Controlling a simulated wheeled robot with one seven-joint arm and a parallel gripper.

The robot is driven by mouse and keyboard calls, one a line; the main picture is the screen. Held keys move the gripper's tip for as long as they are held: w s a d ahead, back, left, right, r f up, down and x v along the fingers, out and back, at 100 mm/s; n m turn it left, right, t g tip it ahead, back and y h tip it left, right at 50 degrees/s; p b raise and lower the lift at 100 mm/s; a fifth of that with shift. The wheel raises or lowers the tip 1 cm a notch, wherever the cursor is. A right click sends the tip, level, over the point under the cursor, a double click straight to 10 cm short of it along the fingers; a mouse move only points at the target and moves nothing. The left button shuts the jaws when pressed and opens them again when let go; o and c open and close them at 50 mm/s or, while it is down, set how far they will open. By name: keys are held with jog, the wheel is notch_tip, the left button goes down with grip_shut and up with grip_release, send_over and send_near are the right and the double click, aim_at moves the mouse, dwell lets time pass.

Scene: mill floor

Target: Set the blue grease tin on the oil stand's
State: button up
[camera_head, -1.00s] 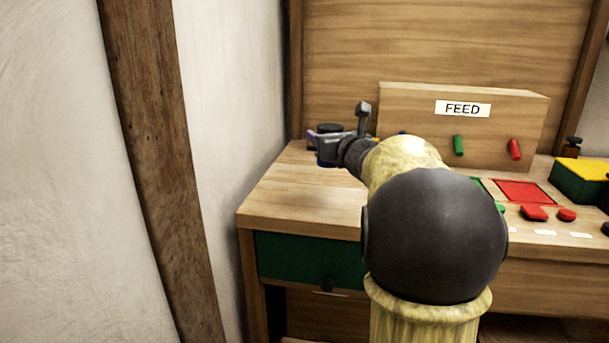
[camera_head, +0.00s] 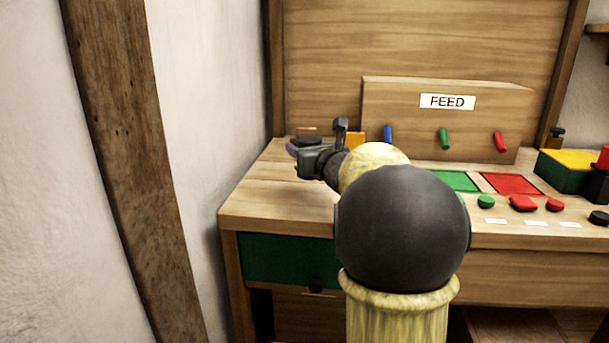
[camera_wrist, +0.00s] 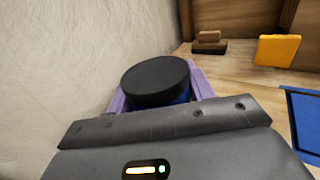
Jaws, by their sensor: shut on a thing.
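The blue grease tin (camera_wrist: 157,84) has a black lid and a blue body, and it sits between the purple fingers of my gripper in the wrist view. My gripper (camera_head: 303,150) is shut on the tin, over the left back part of the wooden bench (camera_head: 275,200). In the head view my gripper hides most of the tin; a bit of blue shows under the jaws. Whether the tin touches the bench top I cannot tell. I cannot pick out an oil stand by name in these frames.
A FEED box (camera_head: 440,120) with blue, green and red pegs stands at the back. A yellow block (camera_wrist: 277,50) and a brown block (camera_wrist: 209,42) lie behind the tin. The wall (camera_wrist: 70,60) is close on the left. Coloured squares and buttons (camera_head: 522,203) lie right.

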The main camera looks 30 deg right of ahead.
jog(key=shift+a+r, duration=0.1)
jog(key=shift+f+b, duration=1)
jog(key=shift+f, duration=1.5)
jog(key=shift+f, duration=0.1)
jog(key=o, duration=1.2)
jog(key=shift+c, duration=0.2)
jog(key=s+p, duration=0.1)
jog(key=s, duration=1.1)
